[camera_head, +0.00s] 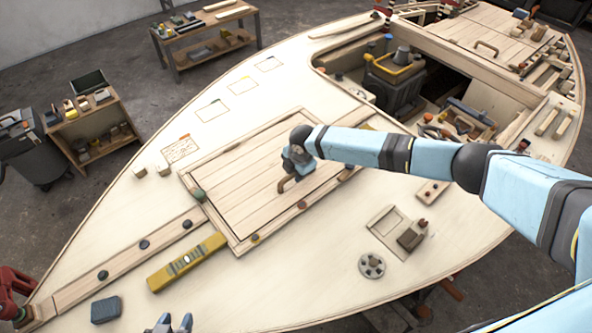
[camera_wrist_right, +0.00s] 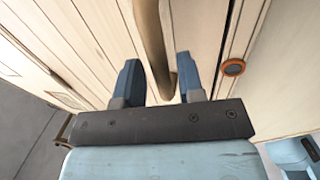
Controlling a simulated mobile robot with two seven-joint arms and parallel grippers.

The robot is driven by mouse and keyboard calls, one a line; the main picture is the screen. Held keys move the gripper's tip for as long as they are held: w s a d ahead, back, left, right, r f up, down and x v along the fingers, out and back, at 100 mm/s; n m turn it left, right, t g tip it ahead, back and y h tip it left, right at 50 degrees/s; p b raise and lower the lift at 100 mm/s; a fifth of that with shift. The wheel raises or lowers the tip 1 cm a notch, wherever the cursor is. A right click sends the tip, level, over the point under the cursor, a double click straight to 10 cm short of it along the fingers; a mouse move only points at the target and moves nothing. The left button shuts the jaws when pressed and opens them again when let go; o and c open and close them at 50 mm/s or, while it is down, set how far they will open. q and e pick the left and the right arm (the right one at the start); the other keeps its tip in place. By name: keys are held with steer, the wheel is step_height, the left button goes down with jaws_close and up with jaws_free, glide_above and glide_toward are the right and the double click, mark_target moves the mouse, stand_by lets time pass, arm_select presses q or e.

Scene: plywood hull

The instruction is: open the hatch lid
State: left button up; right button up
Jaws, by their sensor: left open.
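The hatch lid (camera_head: 240,170) is a planked light-wood panel lying flat in its frame on the deck, and it looks closed. A curved bronze handle (camera_head: 283,186) stands on it, partly hidden by my right gripper (camera_head: 296,166). In the right wrist view the handle (camera_wrist_right: 152,45) runs between the two blue fingers of my right gripper (camera_wrist_right: 161,82). The fingers are apart, with a gap visible beside the bar. The lid's planks (camera_wrist_right: 200,35) show behind them. My left gripper (camera_head: 172,325) is at the bottom edge, open, empty and well away from the lid.
A yellow spirit level (camera_head: 187,262) and a blue-grey block (camera_head: 105,309) lie on the deck near the lid. A grey handwheel (camera_head: 371,265) lies to the right. An open cockpit with a dark machine (camera_head: 392,80) is behind. The deck left of the lid is mostly clear.

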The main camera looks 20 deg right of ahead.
jaws_close()
arm_select(q)
steer(key=shift+r, duration=0.25)
arm_select(e)
steer(key=shift+w+a+r, duration=0.1)
steer(key=shift+w+r, duration=0.05)
steer(key=shift+r, duration=0.35)
arm_select(q)
steer(key=shift+a+r+p, duration=0.15)
steer(key=shift+r+p, duration=0.45)
steer(key=shift+p, duration=0.2)
steer(key=shift+s+d+f+b, duration=0.2)
steer(key=shift+f+b, duration=0.45)
steer(key=shift+f, duration=0.1)
steer(key=shift+d+f, duration=0.1)
arm_select(e)
steer(key=w+a+r+g, duration=0.1)
steer(key=w+r+g, duration=0.1)
steer(key=r, duration=0.4)
steer(key=w+a+r+g+h, duration=0.1)
steer(key=w+a+r, duration=0.1)
steer(key=w+r, duration=0.3)
step_height(320, 180, up, 2)
steer(key=shift+g+h, duration=0.3)
steer(key=shift+g, duration=0.1)
arm_select(q)
steer(key=shift+w, duration=0.1)
